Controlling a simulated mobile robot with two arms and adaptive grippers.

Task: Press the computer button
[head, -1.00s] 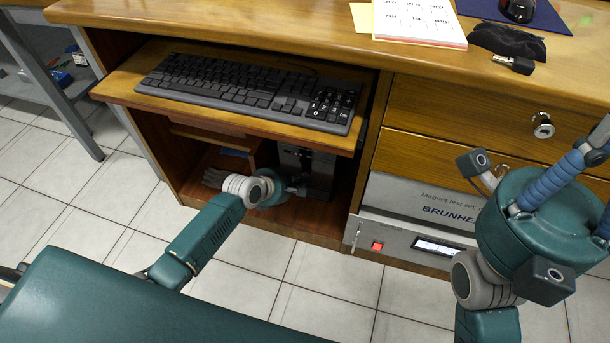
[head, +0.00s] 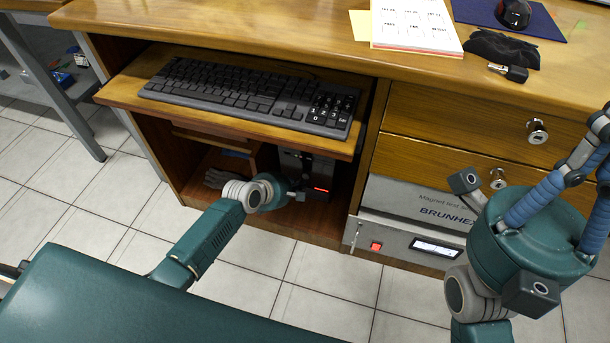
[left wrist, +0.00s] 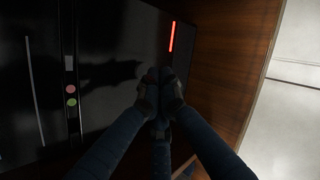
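The computer (head: 318,170) is a dark tower inside the desk's lower compartment. A red light strip glows on its front, and it also shows in the left wrist view (left wrist: 172,37). My left gripper (head: 296,193) reaches into the compartment at the front of the computer. In the left wrist view its dark fingers (left wrist: 160,90) are drawn together at the tips, against or very close to the computer's front. The fingertips cover the button area, so I cannot see the button. My right gripper (head: 590,165) is at the right, with blue fingers running partly out of view.
A keyboard (head: 250,95) lies on the pulled-out tray (head: 120,95) above the compartment. A grey Brunhe-labelled unit (head: 400,205) with a red switch sits under the drawers. Pink and green sockets (left wrist: 71,95) show on the computer's front.

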